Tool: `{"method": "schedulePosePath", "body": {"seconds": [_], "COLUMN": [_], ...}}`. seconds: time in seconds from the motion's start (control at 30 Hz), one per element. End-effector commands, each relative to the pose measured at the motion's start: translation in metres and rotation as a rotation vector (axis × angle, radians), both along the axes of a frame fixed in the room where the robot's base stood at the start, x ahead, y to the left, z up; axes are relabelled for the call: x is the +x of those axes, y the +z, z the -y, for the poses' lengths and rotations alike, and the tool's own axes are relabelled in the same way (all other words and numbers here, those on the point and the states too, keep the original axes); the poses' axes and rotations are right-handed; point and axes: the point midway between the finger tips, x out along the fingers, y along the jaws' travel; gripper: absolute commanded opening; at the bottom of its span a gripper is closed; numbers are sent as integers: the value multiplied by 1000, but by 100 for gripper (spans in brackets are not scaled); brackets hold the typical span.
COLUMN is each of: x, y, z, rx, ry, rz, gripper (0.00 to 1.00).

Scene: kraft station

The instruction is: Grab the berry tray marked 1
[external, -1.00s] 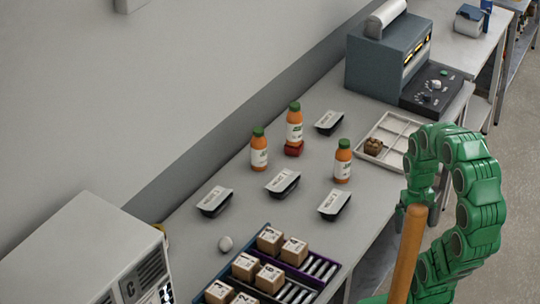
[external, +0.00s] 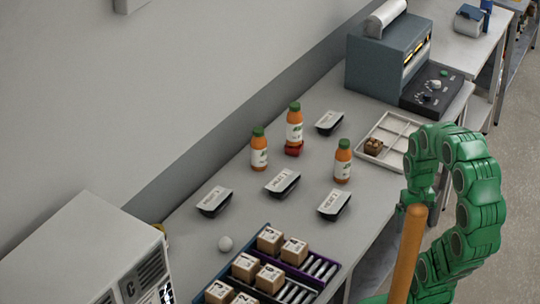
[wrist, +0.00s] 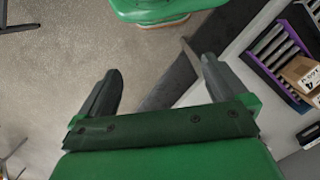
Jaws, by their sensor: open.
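Several black trays with white printed labels stand on the grey table in the external view: one at left (external: 214,202), one in the middle (external: 282,183), one at right (external: 334,204) and one farther back (external: 329,122). The label print is too small to tell surely which is the berry tray marked 1. My gripper (wrist: 162,65) is open and empty in the wrist view, its two fingers spread over the floor and table edge. In the external view it hangs off the table's right side, apart from all trays, partly hidden by a brown pole.
A white divided tray (external: 396,130) holds a brown item. Cardboard boxes (external: 270,277) sit on roller racks in front. A grey machine (external: 388,58) stands behind.

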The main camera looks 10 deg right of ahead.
Motion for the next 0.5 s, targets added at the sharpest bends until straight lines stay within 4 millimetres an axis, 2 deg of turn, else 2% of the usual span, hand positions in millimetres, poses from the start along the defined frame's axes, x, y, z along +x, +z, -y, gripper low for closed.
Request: {"method": "schedulePosePath", "body": {"seconds": [0.17, 0.27, 0.5], "x": [2, 11, 58], "y": [1, 3, 15], "z": [-1, -3, -16], "rx": [1, 4, 15], "ry": [-3, -16, -90], "rz": [-1, -4, -11], "gripper": [100, 100, 100]}}
